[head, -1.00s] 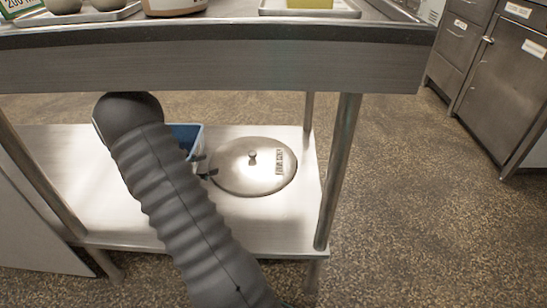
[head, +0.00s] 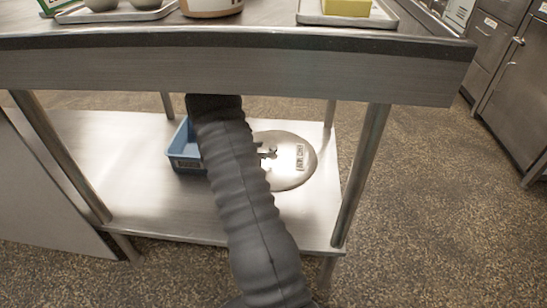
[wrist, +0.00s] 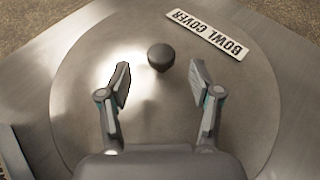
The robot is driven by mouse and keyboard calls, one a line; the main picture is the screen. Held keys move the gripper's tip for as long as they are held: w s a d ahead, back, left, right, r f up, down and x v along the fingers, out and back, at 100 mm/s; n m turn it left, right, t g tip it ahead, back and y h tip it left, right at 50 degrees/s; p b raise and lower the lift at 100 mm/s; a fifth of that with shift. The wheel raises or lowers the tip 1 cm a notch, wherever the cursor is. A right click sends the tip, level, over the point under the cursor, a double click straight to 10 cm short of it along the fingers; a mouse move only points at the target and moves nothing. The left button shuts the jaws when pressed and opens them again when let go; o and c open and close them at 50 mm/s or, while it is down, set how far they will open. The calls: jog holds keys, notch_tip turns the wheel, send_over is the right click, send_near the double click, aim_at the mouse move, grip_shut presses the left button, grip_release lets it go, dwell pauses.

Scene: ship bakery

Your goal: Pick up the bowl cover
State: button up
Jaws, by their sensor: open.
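The bowl cover (head: 298,172) is a round metal lid lying flat on the lower shelf of the steel table. In the wrist view, the bowl cover (wrist: 150,120) has a dark round knob (wrist: 160,57) near its middle and a white label (wrist: 208,34) reading "BOWL COVER". My gripper (wrist: 160,80) is open and empty above the lid. Its two fingers stand left and right, with the knob just beyond the gap between their tips. In the head view my arm hides the left part of the lid, and my gripper (head: 268,153) shows only in part.
A blue bin (head: 184,160) stands on the lower shelf (head: 130,190), left of the lid and partly behind my arm. The tabletop (head: 240,65) overhangs the shelf. A table leg (head: 362,170) stands at the right front. The shelf's left part is clear.

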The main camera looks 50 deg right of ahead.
aim_at(272, 148)
jog(key=shift+x, duration=2.65)
jog(key=shift+s+r, duration=0.1)
grip_shut()
